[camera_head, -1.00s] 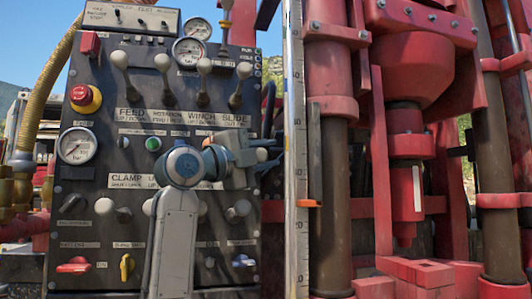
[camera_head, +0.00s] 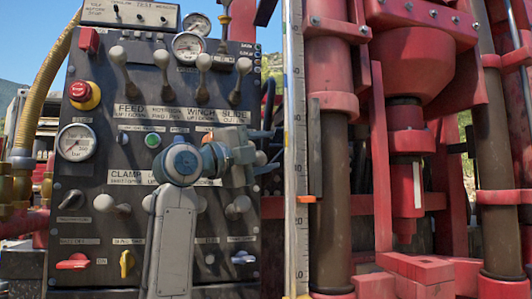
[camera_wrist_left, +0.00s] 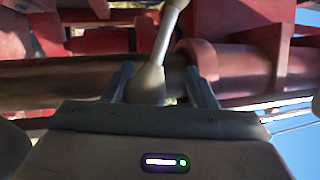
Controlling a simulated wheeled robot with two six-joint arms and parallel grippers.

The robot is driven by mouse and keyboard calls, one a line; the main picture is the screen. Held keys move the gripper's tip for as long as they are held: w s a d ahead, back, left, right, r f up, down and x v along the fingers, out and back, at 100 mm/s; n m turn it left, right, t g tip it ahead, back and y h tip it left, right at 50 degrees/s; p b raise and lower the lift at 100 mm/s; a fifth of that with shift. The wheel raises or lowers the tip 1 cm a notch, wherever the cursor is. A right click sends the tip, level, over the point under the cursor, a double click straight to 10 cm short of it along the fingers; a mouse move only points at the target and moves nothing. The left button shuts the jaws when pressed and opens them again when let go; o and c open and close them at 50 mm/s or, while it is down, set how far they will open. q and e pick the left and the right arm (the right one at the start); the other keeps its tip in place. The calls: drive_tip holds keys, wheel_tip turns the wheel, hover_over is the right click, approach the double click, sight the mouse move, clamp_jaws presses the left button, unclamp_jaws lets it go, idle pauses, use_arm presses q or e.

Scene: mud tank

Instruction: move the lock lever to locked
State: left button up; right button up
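My left gripper (camera_head: 266,152) reaches across the right edge of the dark control panel (camera_head: 90,240), with its fingers pointing right. It is open. A pale lever knob (camera_head: 260,158) shows between its fingers. In the left wrist view the same kind of pale lever (camera_wrist_left: 148,84) stands between the two spread fingers (camera_wrist_left: 160,86), with gaps at both sides, and its thin rod runs up and away. I cannot read a lock label, so I cannot confirm that this is the lock lever. My right gripper is not in view.
Several ball-topped levers (camera_head: 203,63) stand in the panel's upper row. Lower knobs (camera_head: 103,203), a red stop button (camera_head: 82,92) and a gauge (camera_head: 75,142) are close by. A vertical scale (camera_head: 297,150) and the red drill rig (camera_head: 408,150) stand to the right.

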use_arm(q)
drive_tip(key=v, duration=1)
drive_tip(key=shift+s+a+b, duration=0.15)
drive_tip(key=shift+a+b, duration=0.1)
drive_tip(key=shift+b, duration=0.1)
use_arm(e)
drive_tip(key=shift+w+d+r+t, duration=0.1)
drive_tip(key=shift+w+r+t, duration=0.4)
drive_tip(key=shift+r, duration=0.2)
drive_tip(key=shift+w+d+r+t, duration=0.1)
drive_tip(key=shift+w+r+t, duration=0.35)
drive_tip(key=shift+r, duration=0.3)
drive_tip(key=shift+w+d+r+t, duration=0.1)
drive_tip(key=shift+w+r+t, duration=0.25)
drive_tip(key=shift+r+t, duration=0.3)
use_arm(q)
drive_tip(key=shift+f, duration=0.1)
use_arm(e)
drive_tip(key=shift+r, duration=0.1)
